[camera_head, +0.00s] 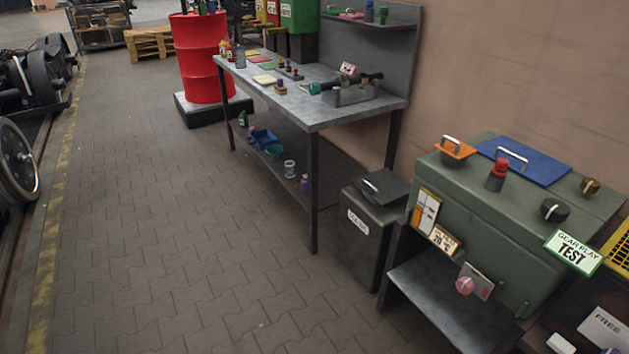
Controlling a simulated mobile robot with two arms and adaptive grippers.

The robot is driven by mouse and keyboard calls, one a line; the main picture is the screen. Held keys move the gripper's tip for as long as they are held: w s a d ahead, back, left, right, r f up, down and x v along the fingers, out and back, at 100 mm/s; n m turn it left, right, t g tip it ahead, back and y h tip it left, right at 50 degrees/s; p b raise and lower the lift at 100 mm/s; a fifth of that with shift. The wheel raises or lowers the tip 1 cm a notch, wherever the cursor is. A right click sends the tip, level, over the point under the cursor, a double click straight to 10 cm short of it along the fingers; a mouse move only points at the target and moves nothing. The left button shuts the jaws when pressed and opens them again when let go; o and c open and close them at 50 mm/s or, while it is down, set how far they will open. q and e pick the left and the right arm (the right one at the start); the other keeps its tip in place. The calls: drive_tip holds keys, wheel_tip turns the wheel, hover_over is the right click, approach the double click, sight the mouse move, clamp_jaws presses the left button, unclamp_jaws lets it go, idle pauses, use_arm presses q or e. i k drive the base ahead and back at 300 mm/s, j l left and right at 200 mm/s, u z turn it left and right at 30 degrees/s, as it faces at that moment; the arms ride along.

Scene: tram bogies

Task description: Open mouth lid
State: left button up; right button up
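A green machine cabinet (465,203) stands at the right against the wall. I cannot tell which one is the mouth lid. A dark grey bin (366,242) left of the cabinet has a black lid (383,187) with a handle, which looks shut. Neither of my grippers is in view.
A red knob (497,175) and a black knob (554,210) stick up from the cabinet. A cluttered grey workbench (310,110) stands beyond the bin. A red barrel (200,60) is farther back. The paved floor (180,220) is clear in the middle; wheels stand at left.

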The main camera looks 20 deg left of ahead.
sight(384, 186)
drive_tip(key=u, duration=0.25)
drive_tip(key=i+j+z, duration=0.15)
drive_tip(key=i, duration=0.3)
drive_tip(key=i+j+z, duration=0.15)
drive_tip(key=i, duration=0.35)
drive_tip(key=j, duration=0.1)
